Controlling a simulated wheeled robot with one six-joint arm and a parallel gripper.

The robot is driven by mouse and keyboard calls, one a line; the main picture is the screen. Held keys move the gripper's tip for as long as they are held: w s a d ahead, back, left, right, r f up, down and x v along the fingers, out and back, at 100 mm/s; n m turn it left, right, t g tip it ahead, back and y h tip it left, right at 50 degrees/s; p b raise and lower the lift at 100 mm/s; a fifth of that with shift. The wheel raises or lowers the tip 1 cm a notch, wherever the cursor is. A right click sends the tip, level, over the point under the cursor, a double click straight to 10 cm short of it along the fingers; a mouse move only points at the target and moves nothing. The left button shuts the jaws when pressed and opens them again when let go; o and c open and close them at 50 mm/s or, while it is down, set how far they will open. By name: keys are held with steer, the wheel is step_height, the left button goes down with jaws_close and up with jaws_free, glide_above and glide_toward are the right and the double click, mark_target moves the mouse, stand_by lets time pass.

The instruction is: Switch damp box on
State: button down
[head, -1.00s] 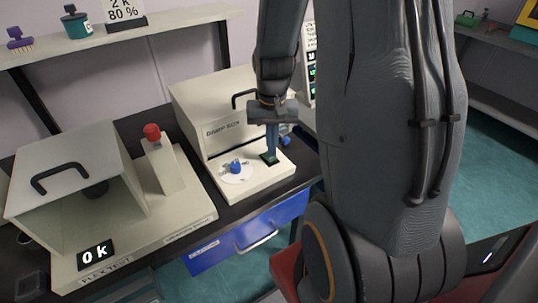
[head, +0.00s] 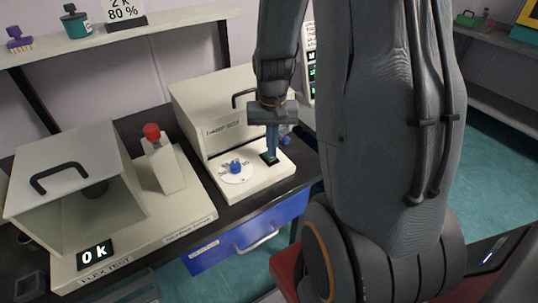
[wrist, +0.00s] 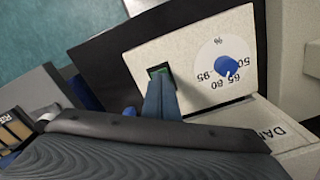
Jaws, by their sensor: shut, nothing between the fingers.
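The damp box (head: 213,95) is a cream cabinet with a black handle, standing on the dark bench in the head view. In the wrist view the dial's knob (wrist: 227,66) and the switch (wrist: 158,72) both show. My gripper (head: 271,152) is shut and empty, pointing down with its tips at the switch. The fingers (wrist: 160,88) cover part of the switch, so I cannot tell whether they touch it.
The flex test unit (head: 75,185) with a red-topped post (head: 152,131) and a "0 k" display stands to the left. A blue drawer (head: 250,235) is under the bench.

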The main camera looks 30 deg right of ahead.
steer(key=shift+f, duration=0.5)
stand_by(0.3)
step_height(320, 180, up, 7)
steer(key=p, duration=0.6)
stand_by(0.7)
steer(key=s+a+r+n+b, duration=0.1)
steer(key=s+a+r+n, duration=0.1)
steer(key=a, duration=0.4)
steer(key=s+a+r+n+t+b, duration=0.1)
steer(key=s+a+r+n, duration=0.1)
steer(key=s+a, duration=0.3)
steer(key=shift+s+a+r+n+b, duration=0.2)
steer(key=shift+a+r+n+b, duration=0.15)
steer(key=shift+a+n, duration=0.55)
